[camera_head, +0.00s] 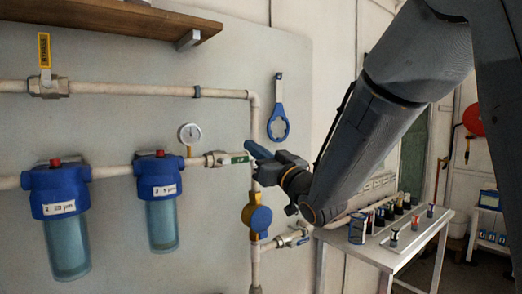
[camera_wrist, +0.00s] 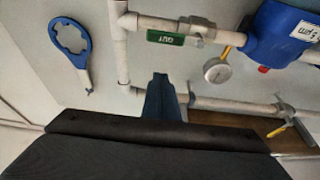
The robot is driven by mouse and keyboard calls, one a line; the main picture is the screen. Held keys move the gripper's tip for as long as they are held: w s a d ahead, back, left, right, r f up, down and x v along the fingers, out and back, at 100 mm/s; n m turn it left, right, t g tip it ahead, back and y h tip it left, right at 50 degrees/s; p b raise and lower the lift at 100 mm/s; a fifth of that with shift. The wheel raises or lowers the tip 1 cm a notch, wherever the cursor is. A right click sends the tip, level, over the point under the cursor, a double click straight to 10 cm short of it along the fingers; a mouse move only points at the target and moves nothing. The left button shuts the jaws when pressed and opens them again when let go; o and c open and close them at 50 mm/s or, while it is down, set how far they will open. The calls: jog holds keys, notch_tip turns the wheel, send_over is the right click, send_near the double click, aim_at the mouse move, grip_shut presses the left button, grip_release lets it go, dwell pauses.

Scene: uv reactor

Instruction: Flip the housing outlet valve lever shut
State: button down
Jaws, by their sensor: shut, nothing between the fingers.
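The housing outlet valve (camera_head: 212,159) sits on the horizontal pipe right of the pressure gauge. Its green lever (camera_head: 236,159) lies along the pipe, pointing right toward the vertical pipe. In the wrist view the green lever (camera_wrist: 165,38), with upside-down white lettering, also runs parallel to the pipe, at the top centre. My gripper (camera_head: 256,149) has blue fingers and is beside the lever's right end in the head view. In the wrist view my gripper (camera_wrist: 160,88) is shut and empty, with a visible space between its tips and the lever.
Two blue filter housings (camera_head: 157,178) (camera_head: 57,205) hang left of the valve. The pressure gauge (camera_head: 190,134) stands above the pipe. A blue wrench (camera_head: 278,115) hangs on the wall. A yellow-levered valve (camera_head: 46,82) is on the upper pipe. A table (camera_head: 398,258) with small items stands at right.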

aim_at(239, 160)
jog(key=shift+w+a+f+p, duration=0.55)
jog(key=shift+w+f+p, duration=0.15)
jog(key=shift+w+p, duration=0.15)
jog(key=shift+w+a+f+p, duration=0.55)
jog(key=shift+w+f+p, duration=0.1)
jog(key=shift+w+p, duration=0.15)
jog(key=shift+w, duration=0.1)
